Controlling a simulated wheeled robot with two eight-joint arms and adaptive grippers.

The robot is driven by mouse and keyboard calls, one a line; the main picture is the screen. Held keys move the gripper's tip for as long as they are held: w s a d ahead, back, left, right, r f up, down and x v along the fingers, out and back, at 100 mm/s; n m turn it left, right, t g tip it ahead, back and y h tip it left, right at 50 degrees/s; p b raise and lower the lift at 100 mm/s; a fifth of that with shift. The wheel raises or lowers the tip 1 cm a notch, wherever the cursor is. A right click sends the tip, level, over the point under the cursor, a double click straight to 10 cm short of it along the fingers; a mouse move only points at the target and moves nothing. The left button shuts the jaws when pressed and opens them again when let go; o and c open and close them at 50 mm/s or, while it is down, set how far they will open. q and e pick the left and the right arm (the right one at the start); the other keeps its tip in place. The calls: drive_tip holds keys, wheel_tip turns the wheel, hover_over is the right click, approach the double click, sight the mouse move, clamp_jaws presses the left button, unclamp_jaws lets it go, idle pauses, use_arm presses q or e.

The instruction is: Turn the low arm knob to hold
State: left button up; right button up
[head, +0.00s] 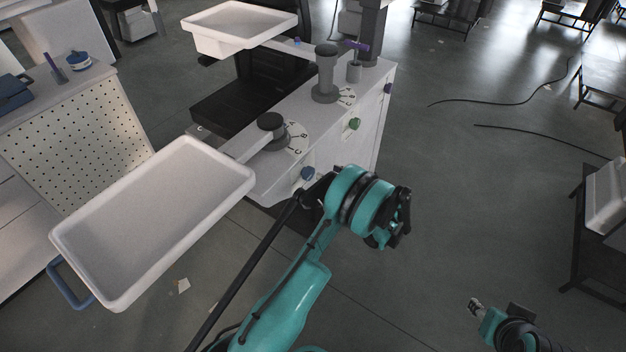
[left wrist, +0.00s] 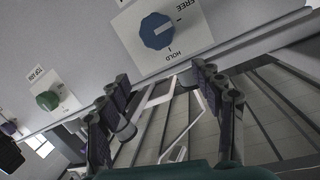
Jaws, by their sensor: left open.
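A blue knob (head: 307,174) sits on the front face of the white cabinet, below the low arm (head: 249,142) that carries the large low tray (head: 150,222). In the left wrist view the blue knob (left wrist: 157,31) is on a white plate lettered FREE and HOLD. I cannot read its pointer setting clearly. My left gripper (head: 399,217) is open and empty. In the left wrist view its fingers (left wrist: 160,84) stand apart below the knob, not touching it. My right gripper (head: 476,306) is at the lower right, away from the cabinet; its jaw state is unclear.
A green knob (head: 354,124) and a purple knob (head: 388,88) sit farther along the cabinet face. A smaller tray (head: 240,22) is raised at the back. A pegboard bench (head: 75,140) stands left. Dark cables (head: 500,104) lie on the open floor at right.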

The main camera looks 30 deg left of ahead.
use_arm(q)
drive_tip(key=n+y, duration=0.2)
approach(311, 175)
drive_tip(key=a, duration=0.1)
drive_tip(key=shift+g, duration=0.3)
drive_tip(key=a+b, duration=0.1)
drive_tip(key=a, duration=0.2)
drive_tip(key=w+a+b, duration=0.1)
drive_tip(key=a, duration=0.3)
drive_tip(key=shift+w+b, duration=0.25)
drive_tip(key=shift+b, duration=0.1)
drive_tip(key=shift+w+a+r, duration=0.1)
drive_tip(key=shift+w+a, duration=0.05)
drive_tip(key=shift+a, duration=0.4)
drive_tip(key=c, duration=1.1)
